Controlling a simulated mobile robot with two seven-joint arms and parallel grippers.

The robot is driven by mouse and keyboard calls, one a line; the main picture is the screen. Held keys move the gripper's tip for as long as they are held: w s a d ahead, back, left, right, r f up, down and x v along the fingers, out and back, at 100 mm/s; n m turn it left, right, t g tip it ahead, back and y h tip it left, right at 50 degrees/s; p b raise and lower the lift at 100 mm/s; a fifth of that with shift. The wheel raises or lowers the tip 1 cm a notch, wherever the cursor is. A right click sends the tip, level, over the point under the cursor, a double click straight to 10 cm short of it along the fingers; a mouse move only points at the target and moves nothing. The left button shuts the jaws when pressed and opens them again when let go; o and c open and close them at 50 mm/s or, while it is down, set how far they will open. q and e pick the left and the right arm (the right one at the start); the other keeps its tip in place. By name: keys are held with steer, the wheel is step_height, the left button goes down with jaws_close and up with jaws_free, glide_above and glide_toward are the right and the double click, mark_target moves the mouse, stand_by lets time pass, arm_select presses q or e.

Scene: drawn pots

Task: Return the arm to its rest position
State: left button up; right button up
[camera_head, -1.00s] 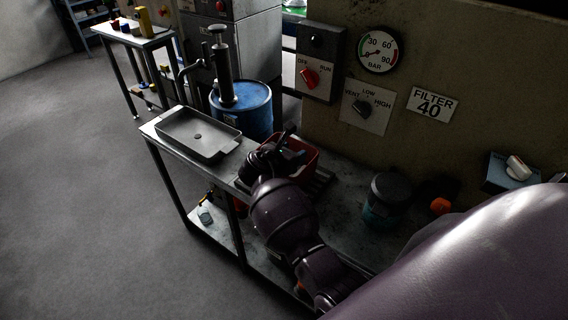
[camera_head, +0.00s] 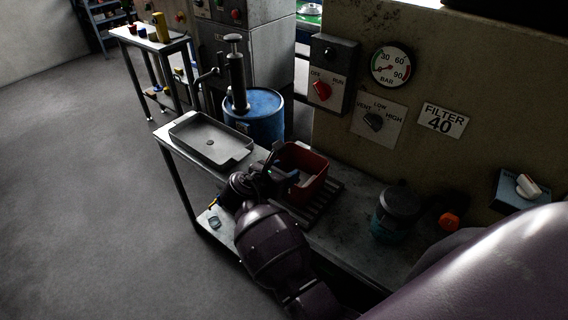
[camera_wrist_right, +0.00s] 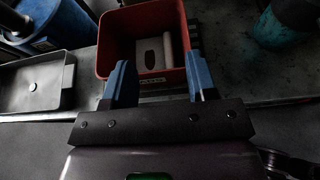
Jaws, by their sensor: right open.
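My right arm comes up from the bottom of the head view, and its gripper (camera_head: 282,168) is beside the front-left side of a red bin (camera_head: 318,184). In the right wrist view the two blue fingers of the gripper (camera_wrist_right: 161,82) stand wide apart with nothing between them. The red bin (camera_wrist_right: 186,76) is just beyond the fingertips there. A pale piece with a dark oval mark (camera_wrist_right: 150,53) lies inside the bin. My left gripper is in neither view.
A grey tray (camera_head: 212,158) lies on the bench left of the bin, with a blue drum (camera_head: 262,118) behind. A dark-lidded teal container (camera_head: 396,212) and an orange knob (camera_head: 449,221) are to the right. A control wall stands behind. Floor at left is clear.

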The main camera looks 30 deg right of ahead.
steer(key=w+a+m+t+y, duration=0.5)
steer(key=m+t+y, duration=0.2)
steer(key=m, duration=0.5)
arm_select(q)
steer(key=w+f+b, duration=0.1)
steer(key=b, duration=0.2)
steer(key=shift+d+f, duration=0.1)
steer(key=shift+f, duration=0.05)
arm_select(e)
steer(key=s+d+f+m+y, duration=0.1)
steer(key=s+f+m, duration=0.2)
steer(key=s, duration=0.6)
steer(key=s+d+f+m+y, duration=0.2)
steer(key=s+f+m, duration=0.1)
steer(key=s+f, duration=0.4)
steer(key=s+d+f+m+y, duration=0.1)
steer(key=s+f+m+y, duration=0.1)
steer(key=s+f, duration=0.4)
steer(key=s+m, duration=0.1)
steer(key=s, duration=0.4)
steer(key=shift+s+d, duration=0.4)
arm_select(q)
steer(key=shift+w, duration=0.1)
